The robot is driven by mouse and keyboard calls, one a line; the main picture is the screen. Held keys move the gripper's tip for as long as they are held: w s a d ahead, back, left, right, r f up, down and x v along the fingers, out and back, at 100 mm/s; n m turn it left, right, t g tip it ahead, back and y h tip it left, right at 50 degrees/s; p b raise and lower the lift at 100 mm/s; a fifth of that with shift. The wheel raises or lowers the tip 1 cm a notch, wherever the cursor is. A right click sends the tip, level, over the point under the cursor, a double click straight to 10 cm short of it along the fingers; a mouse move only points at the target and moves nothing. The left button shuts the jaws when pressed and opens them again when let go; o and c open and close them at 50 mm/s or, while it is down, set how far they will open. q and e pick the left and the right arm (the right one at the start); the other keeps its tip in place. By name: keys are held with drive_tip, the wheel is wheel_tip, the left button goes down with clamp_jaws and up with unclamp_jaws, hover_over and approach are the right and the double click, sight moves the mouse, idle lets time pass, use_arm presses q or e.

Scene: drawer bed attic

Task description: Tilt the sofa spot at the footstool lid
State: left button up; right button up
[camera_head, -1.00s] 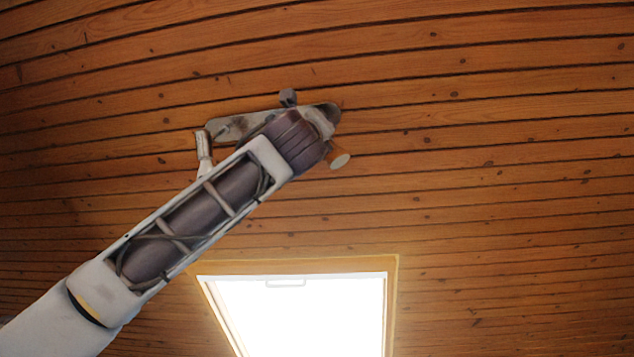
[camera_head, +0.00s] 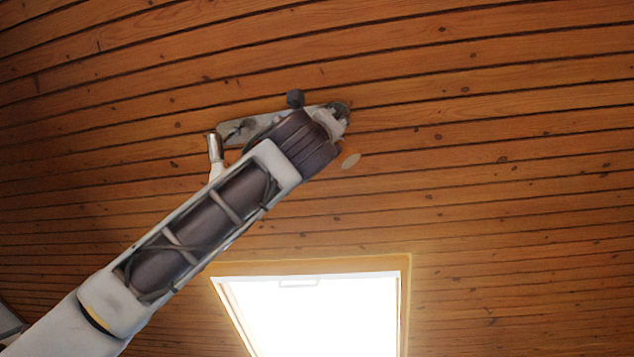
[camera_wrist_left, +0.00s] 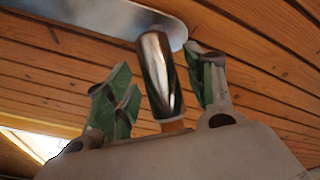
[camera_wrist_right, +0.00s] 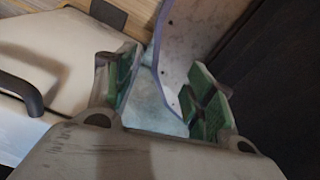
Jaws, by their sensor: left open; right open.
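A spotlight fixture with a grey base plate (camera_head: 238,129) is mounted on the sloped wooden ceiling. A silver cylindrical spot head (camera_head: 215,147) hangs at its left end; a small dark round head (camera_head: 295,98) shows above my left arm. In the left wrist view a shiny metal spot head (camera_wrist_left: 158,82) stands between the green-padded fingers of my left gripper (camera_wrist_left: 166,74), which is open. I cannot tell whether they touch it, or which head is the sofa spot. My right gripper (camera_wrist_right: 162,76) is open, with no object clearly held. I cannot identify the footstool lid.
A bright skylight (camera_head: 315,315) sits below the fixture. A pale disc (camera_head: 350,160) shows just right of my left arm's end. In the right wrist view a blue-edged grey panel (camera_wrist_right: 205,35) is close behind the fingers, with a dark handle (camera_wrist_right: 22,92) at left.

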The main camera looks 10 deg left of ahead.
use_arm(q)
drive_tip(key=v, duration=1)
drive_tip(key=shift+f, duration=0.2)
idle(0.3)
drive_tip(key=shift+s+f, duration=0.1)
drive_tip(key=shift+f, duration=0.05)
